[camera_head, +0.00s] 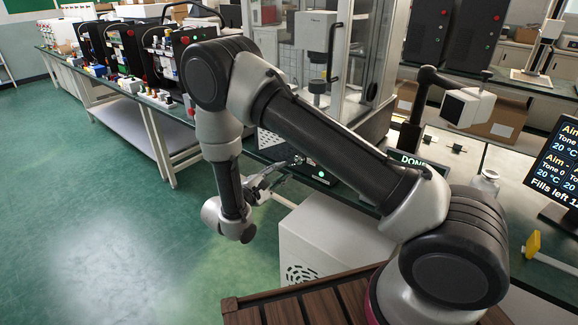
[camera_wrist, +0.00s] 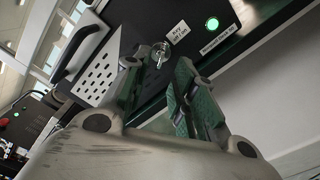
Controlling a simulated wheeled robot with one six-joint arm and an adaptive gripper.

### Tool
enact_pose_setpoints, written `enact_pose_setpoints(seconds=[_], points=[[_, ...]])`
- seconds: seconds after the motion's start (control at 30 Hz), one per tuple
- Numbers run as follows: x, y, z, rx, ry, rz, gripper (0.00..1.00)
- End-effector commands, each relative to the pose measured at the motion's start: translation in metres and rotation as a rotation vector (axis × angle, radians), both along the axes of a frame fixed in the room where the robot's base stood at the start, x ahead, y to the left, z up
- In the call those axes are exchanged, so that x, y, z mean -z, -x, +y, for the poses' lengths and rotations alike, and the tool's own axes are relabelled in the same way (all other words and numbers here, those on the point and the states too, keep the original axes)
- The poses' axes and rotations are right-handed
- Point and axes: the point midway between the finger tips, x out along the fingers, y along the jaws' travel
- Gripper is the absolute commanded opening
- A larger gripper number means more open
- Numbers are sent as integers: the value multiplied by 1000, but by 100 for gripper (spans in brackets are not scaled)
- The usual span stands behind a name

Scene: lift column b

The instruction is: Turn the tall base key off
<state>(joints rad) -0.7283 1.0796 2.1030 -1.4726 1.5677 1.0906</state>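The tall base key (camera_wrist: 160,54) is a small metal key in a round lock on a black panel, next to a white label (camera_wrist: 178,32) that seems to read "Key on off". My gripper (camera_wrist: 160,72) is open in the wrist view, one finger to each side of the key's line. The key shows just past the fingertips, near the left one; I cannot tell if any finger touches it. In the head view my gripper (camera_head: 277,174) is low at the bench front, close to the dark base panel (camera_head: 322,172); the key is too small to make out there.
A round green light (camera_wrist: 212,23) glows on the panel, with another white label (camera_wrist: 219,40) below it. A perforated vent plate (camera_wrist: 97,72) lies left of the key. A white cabinet (camera_head: 325,240) stands below the bench. Green floor is open at the left.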

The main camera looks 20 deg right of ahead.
Motion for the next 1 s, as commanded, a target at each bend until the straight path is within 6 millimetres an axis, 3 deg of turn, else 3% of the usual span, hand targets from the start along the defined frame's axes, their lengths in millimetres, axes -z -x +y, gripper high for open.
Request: enact_pose_setpoints(seconds=[0.3,0.67,0.8,1.0], points=[[0,-28,-40,4,0,1,27],[0,-32,-45,1,1,2,27],[0,-32,-45,1,1,2,1],[0,-32,-44,2,1,3,0]])
